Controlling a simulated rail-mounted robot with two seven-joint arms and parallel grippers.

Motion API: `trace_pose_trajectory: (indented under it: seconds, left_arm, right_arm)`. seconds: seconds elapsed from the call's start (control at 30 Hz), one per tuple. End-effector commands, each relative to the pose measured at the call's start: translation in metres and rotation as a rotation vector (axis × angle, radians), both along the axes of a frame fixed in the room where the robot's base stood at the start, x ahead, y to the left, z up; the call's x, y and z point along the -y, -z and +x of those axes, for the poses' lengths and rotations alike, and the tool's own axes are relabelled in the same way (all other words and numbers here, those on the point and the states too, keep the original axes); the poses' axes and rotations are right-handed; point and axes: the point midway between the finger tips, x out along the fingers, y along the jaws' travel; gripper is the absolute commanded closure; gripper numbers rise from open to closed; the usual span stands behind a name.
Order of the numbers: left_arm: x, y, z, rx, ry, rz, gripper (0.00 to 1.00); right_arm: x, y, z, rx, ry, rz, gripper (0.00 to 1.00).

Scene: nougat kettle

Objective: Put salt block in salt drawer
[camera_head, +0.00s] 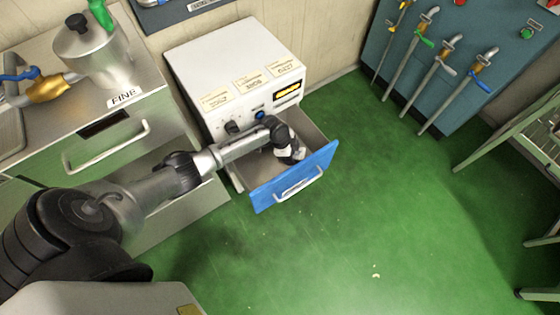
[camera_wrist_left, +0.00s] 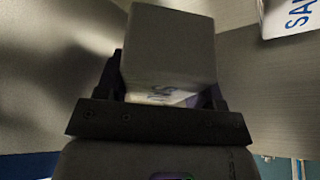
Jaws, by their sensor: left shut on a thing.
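The open drawer (camera_head: 267,196), with a blue front and a white handle, is pulled out from the lower part of a white cabinet. My left arm reaches into it from the left. The left gripper (camera_head: 291,154) is inside the drawer space, close behind the blue front. In the left wrist view it is shut on a grey block (camera_wrist_left: 170,48), taken as the salt block, with part of a printed label showing low between the fingers. I cannot tell whether the block touches the drawer floor. The right gripper is not in view.
A white item with blue letters (camera_wrist_left: 290,17) lies at the upper right of the wrist view. The white cabinet (camera_head: 225,65) stands behind the drawer. A steel counter (camera_head: 140,75) with a pot (camera_head: 92,50) is at left. Green floor (camera_head: 370,210) is clear at right.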

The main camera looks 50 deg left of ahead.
Motion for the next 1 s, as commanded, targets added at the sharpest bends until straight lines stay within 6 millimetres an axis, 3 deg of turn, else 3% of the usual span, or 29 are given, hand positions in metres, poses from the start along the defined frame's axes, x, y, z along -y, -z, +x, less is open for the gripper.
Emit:
trace_pose_trajectory:
  seconds: [0.2, 0.43, 0.63, 1.0]
  left_arm:
    - [0.000, 0.032, 0.000, 0.000, 0.001, -0.001, 0.79]
    - [0.001, 0.046, 0.000, 0.001, 0.000, -0.001, 0.79]
    - [0.001, 0.073, 0.000, 0.000, 0.000, -0.001, 0.79]
    - [0.000, 0.076, 0.000, 0.001, 0.000, -0.001, 0.79]
  right_arm:
    - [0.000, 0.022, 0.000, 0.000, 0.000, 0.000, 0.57]
    - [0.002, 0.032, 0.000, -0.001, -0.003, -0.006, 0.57]
    - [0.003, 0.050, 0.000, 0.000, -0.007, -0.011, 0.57]
    - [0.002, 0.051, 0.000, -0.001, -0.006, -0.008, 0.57]
